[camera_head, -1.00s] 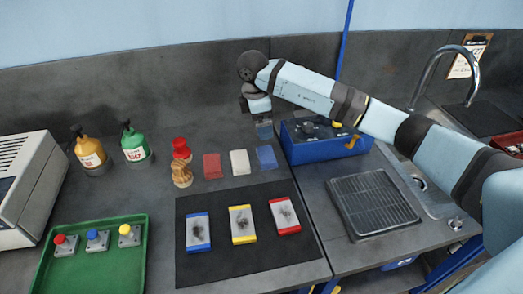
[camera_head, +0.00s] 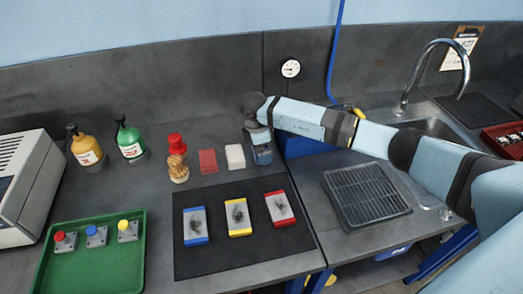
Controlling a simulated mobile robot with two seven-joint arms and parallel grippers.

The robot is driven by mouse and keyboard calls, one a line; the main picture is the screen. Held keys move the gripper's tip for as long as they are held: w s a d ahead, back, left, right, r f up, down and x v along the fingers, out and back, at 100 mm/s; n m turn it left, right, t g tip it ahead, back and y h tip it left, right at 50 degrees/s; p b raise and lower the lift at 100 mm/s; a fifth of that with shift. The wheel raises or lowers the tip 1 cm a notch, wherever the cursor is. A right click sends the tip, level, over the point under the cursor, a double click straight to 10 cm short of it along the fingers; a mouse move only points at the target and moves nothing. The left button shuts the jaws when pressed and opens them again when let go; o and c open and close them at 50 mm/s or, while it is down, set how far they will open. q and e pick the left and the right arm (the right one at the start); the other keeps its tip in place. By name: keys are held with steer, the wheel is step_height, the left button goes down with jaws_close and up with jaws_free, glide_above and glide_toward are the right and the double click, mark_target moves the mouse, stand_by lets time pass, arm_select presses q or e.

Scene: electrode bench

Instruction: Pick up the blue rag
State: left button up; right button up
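The blue rag (camera_head: 263,159) lies at the right end of a row of rags on the grey bench, just behind the black mat. It is mostly hidden by my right gripper (camera_head: 261,152), which points down over it. I cannot tell whether the fingers are apart or closed on the rag. A white rag (camera_head: 235,157) and a red rag (camera_head: 208,161) lie to its left. My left gripper is out of view.
The black mat (camera_head: 250,256) holds three stained plates in front. A wooden brush (camera_head: 178,168) and a red-topped object (camera_head: 176,143) stand left of the rags. A blue box (camera_head: 309,146) is close on the right, partly behind my arm. A green tray (camera_head: 99,283) is at front left.

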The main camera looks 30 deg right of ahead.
steer(key=c, duration=0.6)
steer(key=shift+r, duration=0.15)
